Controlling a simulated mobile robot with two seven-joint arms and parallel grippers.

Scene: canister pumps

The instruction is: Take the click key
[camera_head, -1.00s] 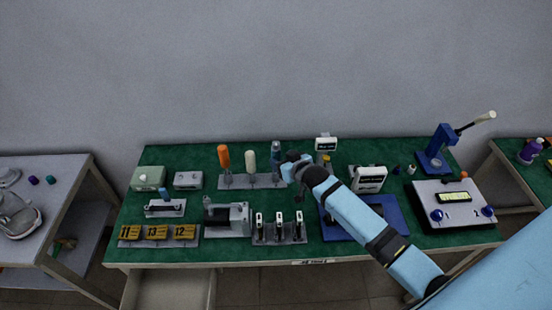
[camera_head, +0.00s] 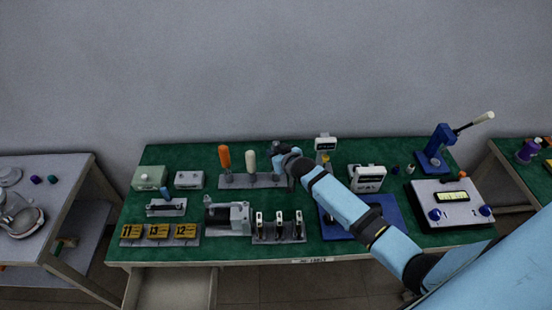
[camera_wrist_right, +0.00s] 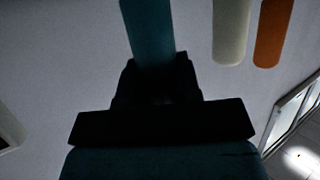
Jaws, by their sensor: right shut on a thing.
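My right gripper (camera_head: 283,163) is at the right end of the grey tool rack (camera_head: 237,182) at the back of the bench. It is shut on the blue-handled click key, whose teal-blue handle (camera_wrist_right: 148,30) rises from between the dark jaws in the right wrist view. In the head view my gripper and wrist mostly hide this key, and I cannot tell whether it is still seated in the rack. An ivory handle (camera_head: 250,162) and an orange handle (camera_head: 224,158) stand upright in the rack to its left; both also show in the wrist view. My left gripper is out of view.
A small display stand (camera_head: 326,144) is just right of my gripper. A holder with several upright pieces (camera_head: 279,237) is in front.

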